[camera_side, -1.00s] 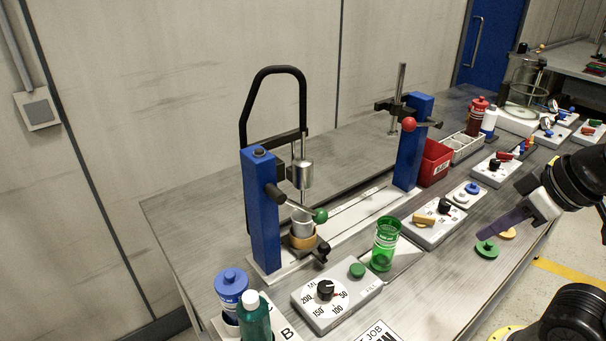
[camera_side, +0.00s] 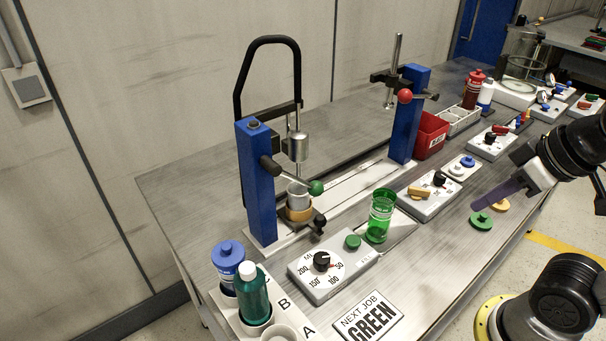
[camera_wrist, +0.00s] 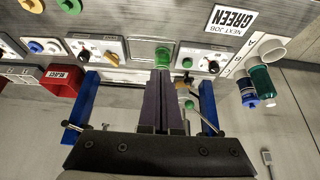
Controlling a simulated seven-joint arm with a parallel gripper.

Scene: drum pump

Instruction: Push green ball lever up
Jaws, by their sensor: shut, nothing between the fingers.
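The green ball (camera_side: 316,187) is on the end of a lever on the left blue post (camera_side: 259,190) of the pump frame. The lever slopes slightly down from the post to the ball, beside a metal cylinder. In the wrist view the green ball (camera_wrist: 188,104) shows just right of the fingers. My gripper (camera_side: 477,206) is shut and empty, at the right of the side view, well apart from the lever. In the wrist view its dark fingers (camera_wrist: 163,76) are together and overlap the green cup in the picture.
A green cup (camera_side: 380,216) stands between my gripper and the pump. A dial box (camera_side: 333,267), a red-ball lever post (camera_side: 409,118), a red bin (camera_side: 431,137) and a bottle rack (camera_side: 283,318) surround the work. Bare table lies left of the frame.

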